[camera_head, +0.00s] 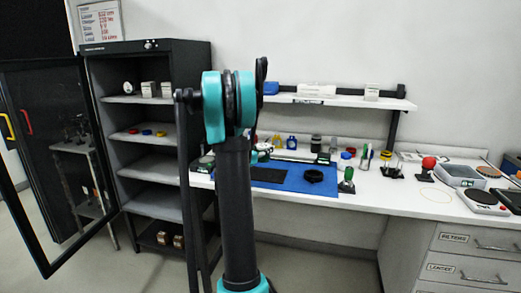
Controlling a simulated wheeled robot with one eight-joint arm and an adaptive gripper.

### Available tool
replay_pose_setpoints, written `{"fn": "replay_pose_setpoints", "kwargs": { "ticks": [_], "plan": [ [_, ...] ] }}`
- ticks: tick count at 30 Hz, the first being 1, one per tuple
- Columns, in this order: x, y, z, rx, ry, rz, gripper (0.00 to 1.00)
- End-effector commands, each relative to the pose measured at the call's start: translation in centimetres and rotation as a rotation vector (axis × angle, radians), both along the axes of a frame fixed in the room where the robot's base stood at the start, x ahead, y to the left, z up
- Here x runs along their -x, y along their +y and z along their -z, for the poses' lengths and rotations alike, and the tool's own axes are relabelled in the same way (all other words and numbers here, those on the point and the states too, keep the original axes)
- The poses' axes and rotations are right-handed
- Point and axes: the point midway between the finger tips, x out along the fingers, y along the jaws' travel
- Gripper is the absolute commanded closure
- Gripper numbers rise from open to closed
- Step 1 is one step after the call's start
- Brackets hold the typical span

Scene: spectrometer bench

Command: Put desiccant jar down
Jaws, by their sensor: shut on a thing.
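My arm rises through the middle of the head view and hides part of the bench and cabinet behind it. I cannot tell which object is the desiccant jar. A small jar with a blue lid (346,158) and a dark jar (316,143) stand toward the back of the white bench (400,196).
A blue mat (323,187) with a black ring (313,175) lies on the bench. A shelf (340,101) hangs above.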

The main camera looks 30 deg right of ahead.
Motion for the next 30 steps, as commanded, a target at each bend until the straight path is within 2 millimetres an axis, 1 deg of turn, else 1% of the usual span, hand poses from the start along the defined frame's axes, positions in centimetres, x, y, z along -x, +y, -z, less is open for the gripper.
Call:
{"fn": "replay_pose_setpoints", "kwargs": {
  "ticks": [5,12,18,24,30],
  "plan": [
    [-0.1,0.0,1.3,0.000,0.000,-0.001,0.86],
    [-0.1,0.0,3.9,0.000,0.000,-0.001,0.86],
    [-0.1,0.0,5.6,0.000,0.000,-0.001,0.86],
    [-0.1,0.0,6.5,0.000,0.000,-0.001,0.86],
    [0.0,0.0,6.6,0.000,0.000,-0.001,0.86]
  ]
}}
